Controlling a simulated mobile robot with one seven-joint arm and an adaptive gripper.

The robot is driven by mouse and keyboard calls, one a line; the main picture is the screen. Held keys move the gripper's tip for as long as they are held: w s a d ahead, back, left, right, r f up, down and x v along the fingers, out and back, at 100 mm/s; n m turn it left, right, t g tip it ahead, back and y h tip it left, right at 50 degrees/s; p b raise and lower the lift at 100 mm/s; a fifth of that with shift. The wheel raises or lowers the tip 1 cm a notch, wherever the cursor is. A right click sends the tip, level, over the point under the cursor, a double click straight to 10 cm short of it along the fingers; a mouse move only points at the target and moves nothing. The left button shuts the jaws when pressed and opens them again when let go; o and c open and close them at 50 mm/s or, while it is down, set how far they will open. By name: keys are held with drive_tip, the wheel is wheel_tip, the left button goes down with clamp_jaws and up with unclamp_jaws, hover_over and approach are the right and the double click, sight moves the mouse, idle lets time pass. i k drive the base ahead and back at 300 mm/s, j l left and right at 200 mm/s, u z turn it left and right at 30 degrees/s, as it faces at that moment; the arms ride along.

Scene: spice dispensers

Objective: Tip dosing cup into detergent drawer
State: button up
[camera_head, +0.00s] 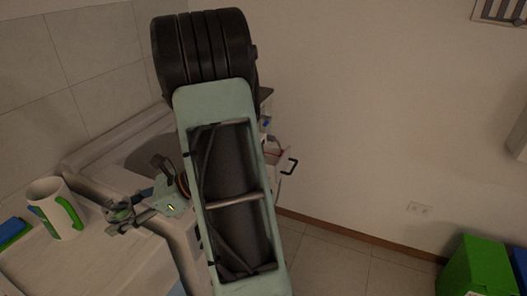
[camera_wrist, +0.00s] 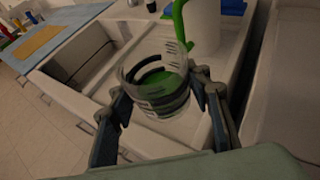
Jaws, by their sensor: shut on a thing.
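My gripper (camera_wrist: 155,90) is shut on the clear dosing cup (camera_wrist: 150,66), one finger on each side. The cup has dark graduation marks and holds green liquid. In the head view my gripper (camera_head: 132,218) is left of my arm, and the small cup (camera_head: 119,211) shows at its tips. An open drawer front with a black handle (camera_head: 290,165) shows partly behind my arm; its inside is mostly hidden. In the wrist view a white open recess (camera_wrist: 90,68) lies behind and left of the cup. I cannot tell whether this is the detergent drawer.
A white jug with a green handle (camera_head: 52,207) stands on the pale counter at the left, close to my gripper. A blue and green item (camera_head: 14,230) lies beside it. Green and blue boxes (camera_head: 473,268) stand at the lower right. The middle floor is clear.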

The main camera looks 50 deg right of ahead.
sight(277, 160)
drive_tip(key=l+z, duration=0.2)
drive_tip(key=z, duration=0.95)
drive_tip(key=i+l, duration=0.65)
drive_tip(key=l, duration=0.25)
drive_tip(key=i+l, duration=0.35)
drive_tip(key=l, duration=0.1)
